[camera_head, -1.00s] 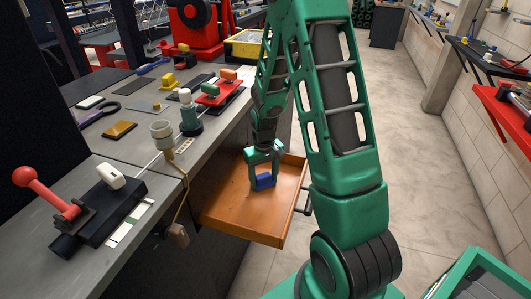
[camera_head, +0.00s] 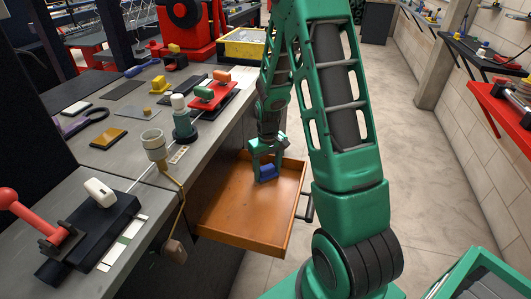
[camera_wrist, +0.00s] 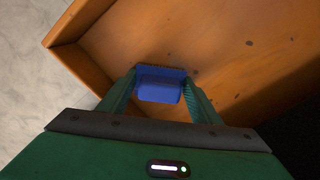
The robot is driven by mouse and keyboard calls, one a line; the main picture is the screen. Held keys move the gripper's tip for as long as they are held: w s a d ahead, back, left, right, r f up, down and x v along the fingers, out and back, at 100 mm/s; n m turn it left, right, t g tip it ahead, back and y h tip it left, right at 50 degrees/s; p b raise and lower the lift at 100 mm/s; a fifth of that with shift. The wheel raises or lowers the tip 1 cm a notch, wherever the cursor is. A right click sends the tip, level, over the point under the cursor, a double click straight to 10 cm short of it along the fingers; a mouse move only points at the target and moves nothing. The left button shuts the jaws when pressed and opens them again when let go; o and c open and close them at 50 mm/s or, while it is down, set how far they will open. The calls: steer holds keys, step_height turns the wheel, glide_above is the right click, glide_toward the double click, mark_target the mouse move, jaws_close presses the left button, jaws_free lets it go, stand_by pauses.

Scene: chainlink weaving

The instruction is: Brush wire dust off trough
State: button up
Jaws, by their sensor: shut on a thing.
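My gripper (camera_head: 266,164) is shut on a small blue brush (camera_head: 267,173). In the wrist view the blue brush (camera_wrist: 160,88) sits between the two green fingers, with a thin row of dark bristles along its far edge. It is at the far end of a pulled-out orange-brown drawer (camera_head: 248,215); I cannot tell whether the bristles touch the drawer floor. A few small dark spots show on the wood (camera_wrist: 225,50), but I cannot tell whether they are dust. No trough stands out clearly; a dark channel-like fixture (camera_head: 92,236) lies on the bench.
The grey bench (camera_head: 70,180) at the left holds a red-knobbed lever (camera_head: 30,215), a cup on a bracket (camera_head: 153,143), a bottle (camera_head: 182,120) and an orange-brown block (camera_head: 109,137). A yellow tray (camera_head: 245,45) stands further back.

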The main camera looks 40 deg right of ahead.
steer(key=r, duration=0.3)
steer(key=shift+a, duration=0.2)
steer(key=shift+s+d+r, duration=0.1)
steer(key=shift+d+r, duration=0.05)
steer(key=shift+r, duration=2.5)
